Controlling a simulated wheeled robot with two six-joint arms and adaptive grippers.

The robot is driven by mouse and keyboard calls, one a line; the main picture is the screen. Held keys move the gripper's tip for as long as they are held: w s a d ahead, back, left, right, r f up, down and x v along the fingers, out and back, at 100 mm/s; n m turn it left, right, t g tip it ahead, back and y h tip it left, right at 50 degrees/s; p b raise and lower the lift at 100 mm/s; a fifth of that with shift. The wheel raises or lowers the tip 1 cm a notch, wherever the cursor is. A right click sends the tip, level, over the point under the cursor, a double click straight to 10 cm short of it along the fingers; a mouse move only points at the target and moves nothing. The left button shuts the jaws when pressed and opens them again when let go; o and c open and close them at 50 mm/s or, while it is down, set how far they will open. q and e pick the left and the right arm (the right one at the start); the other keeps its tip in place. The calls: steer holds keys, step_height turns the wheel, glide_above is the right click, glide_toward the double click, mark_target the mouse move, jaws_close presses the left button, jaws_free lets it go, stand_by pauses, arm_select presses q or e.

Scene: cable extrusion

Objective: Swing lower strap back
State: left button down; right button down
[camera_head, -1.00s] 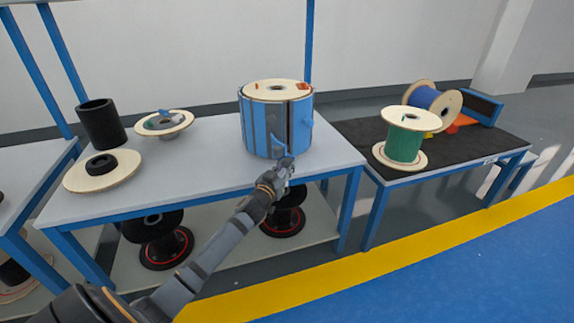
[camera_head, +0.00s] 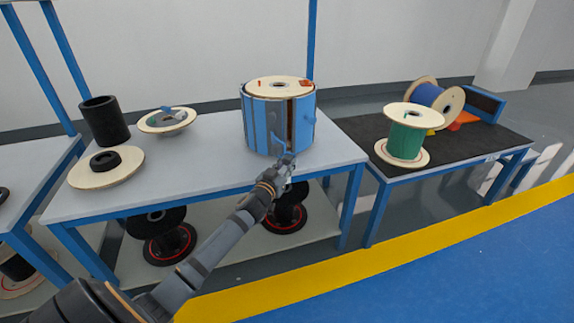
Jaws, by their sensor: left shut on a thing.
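A large spool (camera_head: 262,125) wrapped in blue slats stands upright near the right end of the grey table, with a pale wooden disc (camera_head: 262,86) on top. A dark vertical gap shows in its front side. A blue strap (camera_head: 277,144) hangs low at the front of the spool. My left gripper (camera_head: 287,161) is at the lower front of the spool, shut on the blue strap. The fingertips are small, and part of the strap is hidden by them. My right gripper is not in view.
The grey table (camera_head: 200,170) also bears a black cylinder (camera_head: 104,121), a wooden disc with a black ring (camera_head: 106,168) and a small flat reel (camera_head: 167,121). A black-topped table (camera_head: 470,148) at right holds a green spool (camera_head: 406,140) and a blue spool (camera_head: 436,98).

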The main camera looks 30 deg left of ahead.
arm_select(q)
steer(key=shift+w+a+r, duration=0.1)
steer(key=shift+a+r, duration=0.05)
steer(key=c, duration=1.6)
jaws_free()
steer(key=o, duration=0.4)
steer(key=shift+a, duration=0.15)
steer(key=shift+o, duration=0.2)
steer(key=shift+s+f, duration=0.2)
steer(key=shift+s, duration=0.05)
steer(key=s+d, duration=0.1)
steer(key=s, duration=1)
steer(key=shift+s+d, duration=0.3)
steer(key=shift+d, duration=0.1)
steer(key=shift+r, duration=0.1)
